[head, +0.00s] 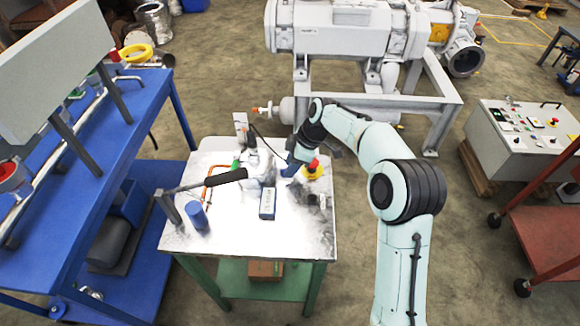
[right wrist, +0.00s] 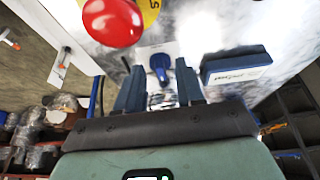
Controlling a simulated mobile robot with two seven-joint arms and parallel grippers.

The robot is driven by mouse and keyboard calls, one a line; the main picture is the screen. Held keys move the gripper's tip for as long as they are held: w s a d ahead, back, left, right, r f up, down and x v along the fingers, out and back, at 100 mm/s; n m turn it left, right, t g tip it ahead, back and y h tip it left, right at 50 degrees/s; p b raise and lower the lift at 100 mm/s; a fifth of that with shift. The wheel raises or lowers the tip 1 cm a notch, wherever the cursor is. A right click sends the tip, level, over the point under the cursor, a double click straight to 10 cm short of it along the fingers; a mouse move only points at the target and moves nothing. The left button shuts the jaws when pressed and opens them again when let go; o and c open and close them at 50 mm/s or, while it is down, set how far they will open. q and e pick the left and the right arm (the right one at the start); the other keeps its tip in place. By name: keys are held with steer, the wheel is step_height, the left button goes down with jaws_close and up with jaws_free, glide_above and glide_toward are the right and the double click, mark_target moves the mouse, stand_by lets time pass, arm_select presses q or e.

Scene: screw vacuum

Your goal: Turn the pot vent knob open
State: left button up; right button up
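A blue knob (right wrist: 160,65) on a pale plate shows in the right wrist view, beyond and between my right fingertips. It looks apart from the fingers, and no contact shows. My right gripper (right wrist: 160,85) is open and empty. In the head view my right gripper (head: 290,168) is low over the worktable, beside a whitish, partly covered object (head: 258,168). The knob is not clearly visible there, and I cannot tell the pot's outline. My left gripper is not in view.
A red button on a yellow base (head: 312,171) stands close to the right gripper; its red top (right wrist: 112,22) looms in the wrist view. A blue-grey box (head: 268,203), blue cylinder (head: 197,216) and black-handled lever (head: 215,180) stand on the white tabletop (head: 240,238). Its front is clear.

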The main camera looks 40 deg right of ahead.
steer(key=shift+w+a+f, duration=0.15)
steer(key=shift+f, duration=0.3)
jaws_close()
